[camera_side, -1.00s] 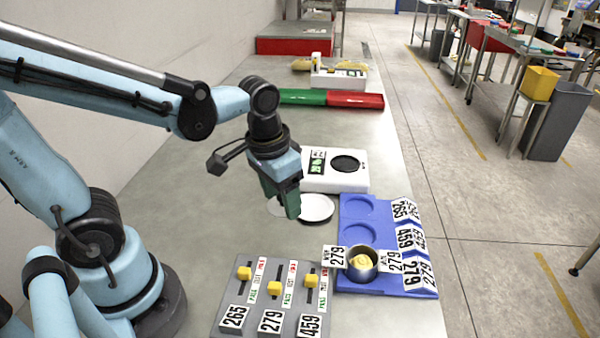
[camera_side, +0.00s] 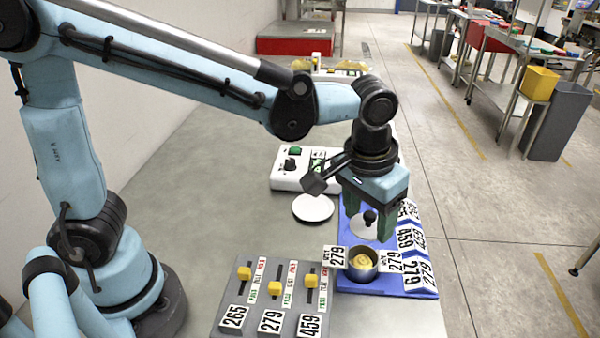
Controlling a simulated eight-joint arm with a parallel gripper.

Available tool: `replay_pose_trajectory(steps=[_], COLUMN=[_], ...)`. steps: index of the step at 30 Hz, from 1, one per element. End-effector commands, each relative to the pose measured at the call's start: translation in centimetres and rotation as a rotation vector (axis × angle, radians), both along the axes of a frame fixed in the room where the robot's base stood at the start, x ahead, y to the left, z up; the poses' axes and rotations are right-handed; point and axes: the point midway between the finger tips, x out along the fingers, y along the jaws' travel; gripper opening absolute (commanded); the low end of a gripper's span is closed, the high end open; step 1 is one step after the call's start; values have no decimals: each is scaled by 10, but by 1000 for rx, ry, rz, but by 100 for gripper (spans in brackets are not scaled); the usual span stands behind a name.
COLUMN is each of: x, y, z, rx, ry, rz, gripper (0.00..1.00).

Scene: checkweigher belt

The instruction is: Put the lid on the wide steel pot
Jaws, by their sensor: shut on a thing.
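The steel pot (camera_side: 362,272) stands upright in the front recess of the blue tray (camera_side: 352,288), with yellow contents showing in its open top. Tags reading 279 stand out on both its sides. My gripper (camera_side: 369,217) is shut on the dark knob of a lid (camera_side: 361,230), a pale round disc. The lid hangs above the tray, a little behind the pot in the picture and apart from it. My fingers hide parts of the lid's edges.
A grey panel (camera_side: 250,290) with yellow sliders and labels 265, 279 and 459 lies left of the tray. A white round plate (camera_side: 313,208) and a white device (camera_side: 288,182) lie behind it. The grey table is clear to the left.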

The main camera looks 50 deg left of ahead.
Motion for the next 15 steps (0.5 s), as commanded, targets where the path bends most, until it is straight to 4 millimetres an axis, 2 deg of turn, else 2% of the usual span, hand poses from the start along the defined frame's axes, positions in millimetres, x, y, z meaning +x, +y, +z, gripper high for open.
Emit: replay_pose_trajectory(steps=[5, 15], x=[1, 1], y=[-2, -2], z=[-8, -37], rx=[0, 0], ry=[0, 0], rz=[0, 0], gripper=[34, 34])
